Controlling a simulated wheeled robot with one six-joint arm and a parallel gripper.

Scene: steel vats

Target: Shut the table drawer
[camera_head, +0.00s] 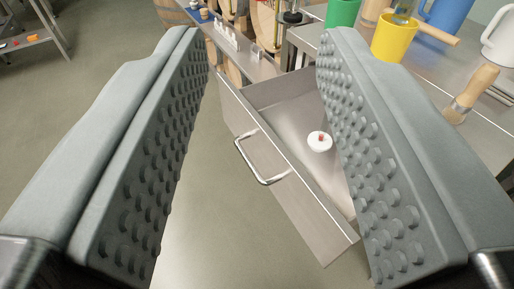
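The table drawer (288,178) is steel and stands open, pulled out from the steel table (470,130) at the right. Its front carries a bar handle (258,166) on the side facing left. A small white round object with a red centre (320,141) lies on the drawer floor. My gripper (262,50) is open and empty. Its two grey studded fingers frame the drawer from above, and the handle shows between them. The right finger hides part of the drawer and the table edge.
A shelf with small white items (228,36) and barrels is behind. The floor (215,220) left of the drawer is clear.

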